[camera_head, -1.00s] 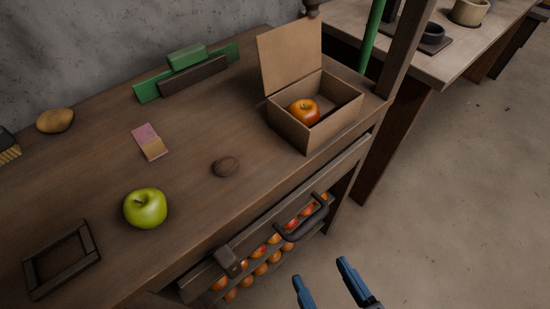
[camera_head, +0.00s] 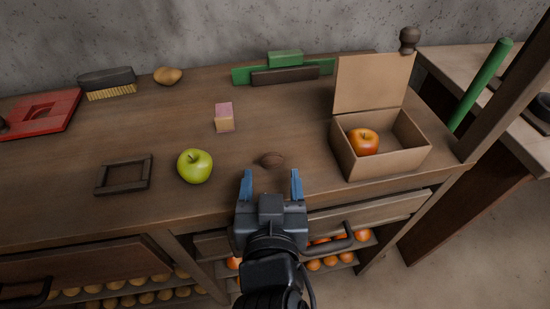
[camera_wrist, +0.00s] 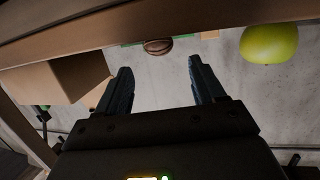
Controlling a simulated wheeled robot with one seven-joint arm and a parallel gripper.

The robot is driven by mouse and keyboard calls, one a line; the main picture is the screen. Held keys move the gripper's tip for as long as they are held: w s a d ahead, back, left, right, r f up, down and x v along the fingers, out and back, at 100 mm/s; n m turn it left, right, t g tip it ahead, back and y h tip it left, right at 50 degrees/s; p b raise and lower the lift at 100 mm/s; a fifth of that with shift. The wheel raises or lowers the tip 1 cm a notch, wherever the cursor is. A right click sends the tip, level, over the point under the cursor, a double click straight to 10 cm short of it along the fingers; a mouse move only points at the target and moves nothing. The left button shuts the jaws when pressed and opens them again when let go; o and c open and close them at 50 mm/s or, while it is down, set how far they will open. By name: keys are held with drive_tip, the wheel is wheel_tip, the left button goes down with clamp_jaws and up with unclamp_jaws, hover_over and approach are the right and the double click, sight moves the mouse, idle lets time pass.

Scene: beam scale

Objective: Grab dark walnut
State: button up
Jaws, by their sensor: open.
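The dark walnut (camera_head: 271,159) lies on the wooden table, near its front edge, between the green apple and the cardboard box. It also shows in the wrist view (camera_wrist: 158,46), at the top, beyond the fingertips and between their lines. My gripper (camera_head: 271,178) is open and empty, with its two blue fingers pointing at the walnut from the front edge of the table. In the wrist view the gripper (camera_wrist: 160,62) shows nothing between its fingers. The walnut is apart from both fingers.
A green apple (camera_head: 194,166) sits left of the walnut. A pink and tan block (camera_head: 224,118) lies behind. A small dark frame (camera_head: 124,190) lies left. Drawers are below the table's front edge.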

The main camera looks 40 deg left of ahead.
sight(272, 160)
drive_tip(key=x, duration=0.6)
drive_tip(key=shift+d+f+p, duration=0.1)
drive_tip(key=shift+f+p, duration=0.15)
drive_tip(key=shift+p, duration=0.05)
drive_tip(key=c, duration=1.1)
drive_tip(key=shift+r, duration=0.15)
